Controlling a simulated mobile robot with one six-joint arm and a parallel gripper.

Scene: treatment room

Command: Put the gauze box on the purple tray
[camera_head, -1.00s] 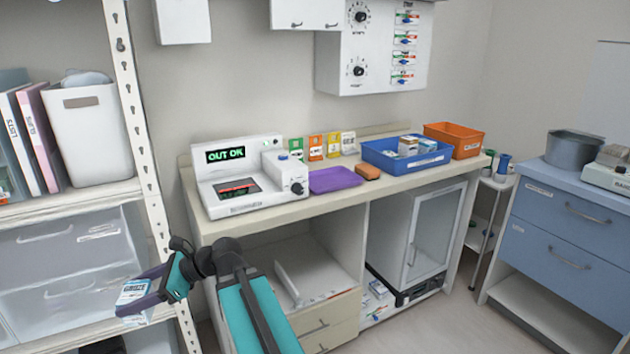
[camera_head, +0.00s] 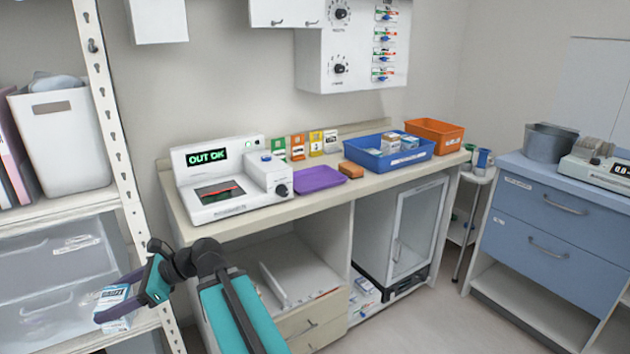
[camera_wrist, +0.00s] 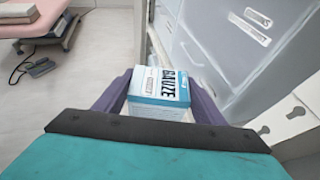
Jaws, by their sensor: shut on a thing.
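The gauze box (camera_wrist: 158,88) is white and blue with "GAUZE" printed on it. My gripper (camera_wrist: 160,105) is shut on it, with a purple finger on each side in the wrist view. In the head view the box (camera_head: 115,303) is at the lower left, in front of the shelf unit's drawers, and my gripper (camera_head: 122,303) partly covers it. The purple tray (camera_head: 318,180) lies flat and empty on the counter, well to the right of and higher than my gripper.
A white device (camera_head: 232,182) stands left of the tray. An orange-brown block (camera_head: 351,170) and a blue bin (camera_head: 372,158) are on its right. Several small packets (camera_head: 298,148) stand behind. The shelf unit's upright (camera_head: 112,130) is near my arm.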

